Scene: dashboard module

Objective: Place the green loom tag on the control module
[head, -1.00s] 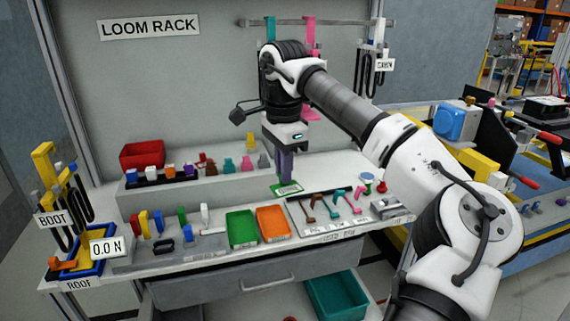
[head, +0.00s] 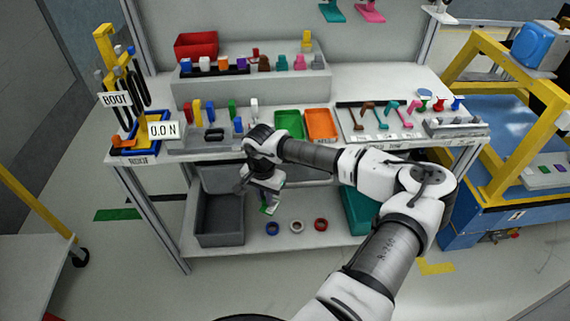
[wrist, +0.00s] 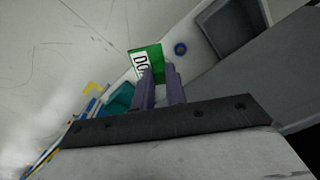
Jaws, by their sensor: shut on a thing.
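My gripper (head: 270,200) is shut on the green loom tag (head: 264,209), in front of the bench and just above the lower shelf. In the wrist view the purple fingers of my gripper (wrist: 162,88) hold the tag (wrist: 148,56) at their tips. The tag is a flat green plate with a white label; only the letters "DO" can be read, the rest is hidden behind a finger. I cannot tell which thing is the control module.
On the lower shelf (head: 330,240) stand a grey bin (head: 220,215) left of my gripper, a teal bin (head: 358,212) behind my arm, and blue (head: 272,228), white (head: 296,226) and red (head: 321,224) rings. Green (head: 288,124) and orange (head: 321,125) trays lie on the crowded worktop above.

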